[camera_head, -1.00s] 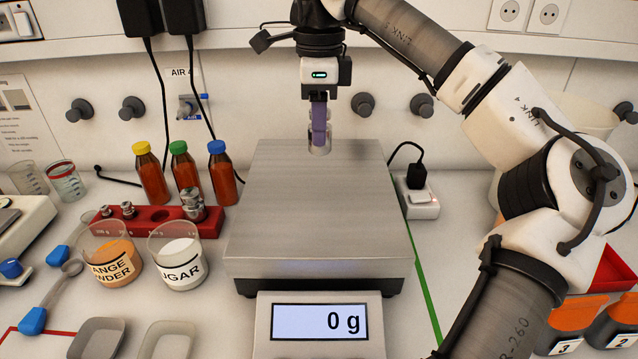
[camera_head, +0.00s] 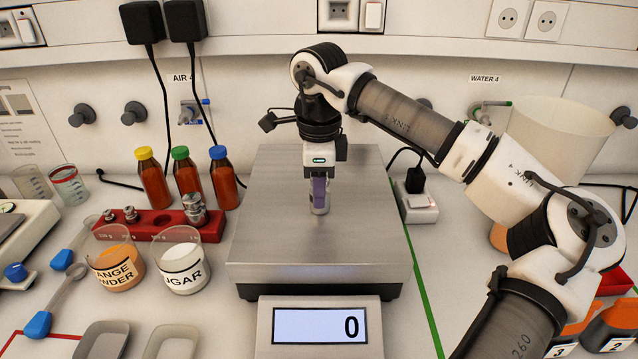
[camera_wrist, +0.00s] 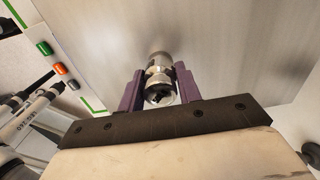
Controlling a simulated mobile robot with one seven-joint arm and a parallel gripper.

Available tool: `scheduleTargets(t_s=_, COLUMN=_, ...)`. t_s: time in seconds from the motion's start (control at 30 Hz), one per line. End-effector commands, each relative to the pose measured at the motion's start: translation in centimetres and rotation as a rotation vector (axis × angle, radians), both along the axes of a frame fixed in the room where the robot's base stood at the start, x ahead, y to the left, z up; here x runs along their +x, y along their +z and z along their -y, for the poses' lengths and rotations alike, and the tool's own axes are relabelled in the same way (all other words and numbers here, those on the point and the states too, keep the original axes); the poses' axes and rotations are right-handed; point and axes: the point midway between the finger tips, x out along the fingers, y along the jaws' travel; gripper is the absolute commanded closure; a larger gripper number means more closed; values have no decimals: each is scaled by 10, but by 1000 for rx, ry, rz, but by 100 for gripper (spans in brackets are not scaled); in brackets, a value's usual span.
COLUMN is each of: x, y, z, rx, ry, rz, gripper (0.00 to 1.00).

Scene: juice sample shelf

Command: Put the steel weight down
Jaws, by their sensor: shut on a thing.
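The steel weight (camera_head: 320,207) is a small shiny cylinder over the middle of the scale's steel platform (camera_head: 270,235). My gripper (camera_head: 319,188) is above it, pointing down, with its purple fingers shut on the weight's upper part. The weight looks upright. I cannot tell whether its base touches the platform or hangs just above it. In the wrist view the weight (camera_wrist: 159,88) sits between the two purple fingers, with the steel plate behind it. The scale's display (camera_head: 320,325) shows 0.
A red block (camera_head: 160,222) with several weights stands left of the scale. Beakers of orange powder (camera_head: 117,275) and sugar (camera_head: 184,275) stand before it. Bottles (camera_head: 188,172) stand behind. A power strip (camera_head: 418,208) lies right. The platform around the weight is bare.

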Motion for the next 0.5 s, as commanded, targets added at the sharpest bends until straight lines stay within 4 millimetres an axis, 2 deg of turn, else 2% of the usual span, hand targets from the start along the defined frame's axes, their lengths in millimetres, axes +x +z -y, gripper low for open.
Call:
scheduleTargets(t_s=0.13, x=0, y=-3, z=0, rx=0, ry=0, rz=1, gripper=97)
scheduleTargets(t_s=0.17, x=0, y=-2, z=0, rx=0, ry=0, rz=0, gripper=62)
scheduleTargets(t_s=0.3, x=0, y=-2, z=0, rx=0, ry=0, rz=0, gripper=44)
scheduleTargets(t_s=0.5, x=0, y=-2, z=0, rx=0, ry=0, rz=0, gripper=44)
